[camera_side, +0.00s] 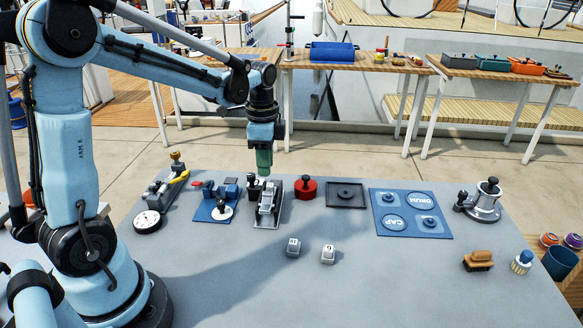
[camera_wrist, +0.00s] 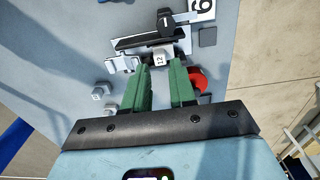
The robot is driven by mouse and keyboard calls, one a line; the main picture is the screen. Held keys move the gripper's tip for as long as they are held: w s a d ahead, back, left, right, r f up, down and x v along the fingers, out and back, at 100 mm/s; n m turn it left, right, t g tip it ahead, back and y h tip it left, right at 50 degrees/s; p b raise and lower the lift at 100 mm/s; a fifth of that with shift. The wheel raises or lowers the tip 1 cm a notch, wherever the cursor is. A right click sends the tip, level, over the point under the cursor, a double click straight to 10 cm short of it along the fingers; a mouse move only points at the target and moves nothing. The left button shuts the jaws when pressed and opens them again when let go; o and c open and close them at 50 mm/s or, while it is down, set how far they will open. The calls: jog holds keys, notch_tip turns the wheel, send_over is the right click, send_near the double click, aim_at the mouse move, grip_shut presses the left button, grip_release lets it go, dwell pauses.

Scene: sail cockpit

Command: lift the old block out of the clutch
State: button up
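The clutch (camera_side: 268,207) is a grey and black device with a lever, standing on the grey table left of centre. It also shows at the top of the wrist view (camera_wrist: 142,42). A small pale block with dark marks (camera_wrist: 160,59), which looks like the old block, sits at the clutch's near side in the wrist view. My gripper (camera_side: 264,172) points down above the clutch, with a gap below it. In the wrist view its two green fingers (camera_wrist: 162,68) are apart and empty, with the block showing just beyond their tips.
Two loose grey numbered blocks (camera_side: 293,247) (camera_side: 328,254) lie in front of the clutch. A red round piece with a black knob (camera_side: 306,188) and a black tray (camera_side: 346,195) stand to its right. A blue mat (camera_side: 222,209) with hardware is left. The front of the table is clear.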

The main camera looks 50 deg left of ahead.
aim_at(271, 189)
jog(key=shift+d+f, duration=0.1)
jog(key=shift+f, duration=2.65)
grip_shut()
